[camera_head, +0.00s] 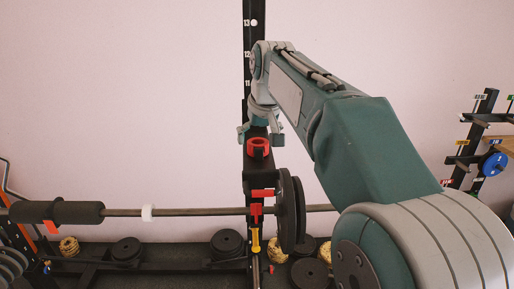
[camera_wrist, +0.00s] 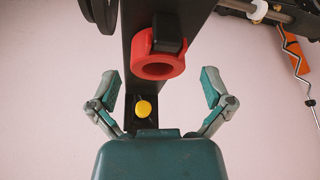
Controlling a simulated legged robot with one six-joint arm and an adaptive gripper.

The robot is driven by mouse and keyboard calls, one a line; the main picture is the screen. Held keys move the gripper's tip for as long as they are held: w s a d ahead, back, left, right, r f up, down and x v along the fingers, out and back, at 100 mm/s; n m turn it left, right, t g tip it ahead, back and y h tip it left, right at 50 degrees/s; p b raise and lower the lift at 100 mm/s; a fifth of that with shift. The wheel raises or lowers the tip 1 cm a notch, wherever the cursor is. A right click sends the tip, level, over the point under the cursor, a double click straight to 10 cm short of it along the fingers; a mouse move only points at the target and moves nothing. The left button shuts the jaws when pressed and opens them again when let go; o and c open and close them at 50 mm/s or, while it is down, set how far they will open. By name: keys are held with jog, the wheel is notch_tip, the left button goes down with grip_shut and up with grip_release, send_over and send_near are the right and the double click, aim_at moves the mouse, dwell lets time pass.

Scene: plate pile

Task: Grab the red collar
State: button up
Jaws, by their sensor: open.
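The red collar (camera_head: 258,142) is a thick ring on a black post (camera_head: 248,95) in the head view. In the wrist view the red collar (camera_wrist: 141,58) sits around a black peg on the post, its round hole facing the camera. My gripper (camera_head: 260,133) is close to the collar, around its upper part as the head view shows it. In the wrist view my gripper (camera_wrist: 160,88) has its two fingers spread wide, with nothing between the tips. The collar lies beyond the fingertips, roughly centred between them. I cannot tell the exact gap.
A barbell (camera_head: 180,211) with black plates (camera_head: 286,215) crosses the post below the collar. A yellow knob (camera_wrist: 143,108) is on the post. Loose plates (camera_head: 228,243) lie low behind. A rack with a blue plate (camera_head: 493,163) stands right. The wall side left is clear.

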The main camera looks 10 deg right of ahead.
jog(key=shift+x, duration=1.2)
jog(key=c, duration=1.1)
jog(key=shift+r, duration=0.1)
